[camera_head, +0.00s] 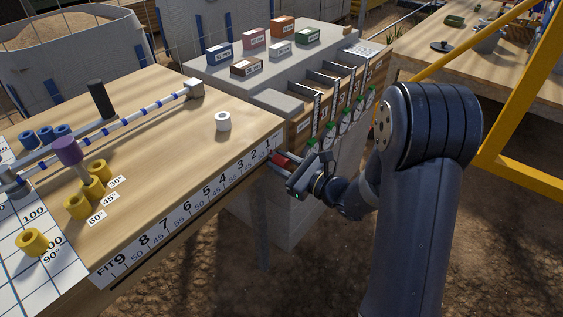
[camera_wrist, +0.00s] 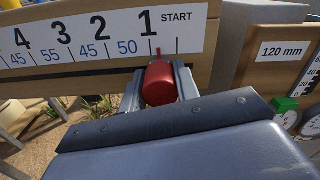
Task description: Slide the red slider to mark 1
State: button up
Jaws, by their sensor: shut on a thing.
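The red slider (camera_wrist: 159,84) is a red cylinder with a thin red pointer on top. It sits just below the white number scale (camera_wrist: 100,42) on the table's front edge. In the wrist view its pointer stands between the START line and mark 1, close to the tick under the 1. My gripper (camera_wrist: 160,90) is around the slider, with one finger on each side, shut on it. In the head view the slider (camera_head: 281,160) shows as a small red patch at the scale's right end, partly hidden by my gripper (camera_head: 288,170).
To the right is a board of gauges (camera_head: 343,122), close to my gripper. A yellow frame (camera_head: 510,100) stands at the far right.

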grip_shut()
jog(key=shift+s+a+f+b, duration=0.1)
jog(key=shift+s+a+b, duration=0.25)
jog(key=shift+b, duration=0.1)
jog(key=o, duration=0.9)
grip_release()
jog(key=shift+d, duration=0.1)
jog(key=shift+c, duration=0.2)
jog(key=p+v, duration=0.1)
jog(key=v, duration=0.9)
jog(key=shift+s+d, duration=0.3)
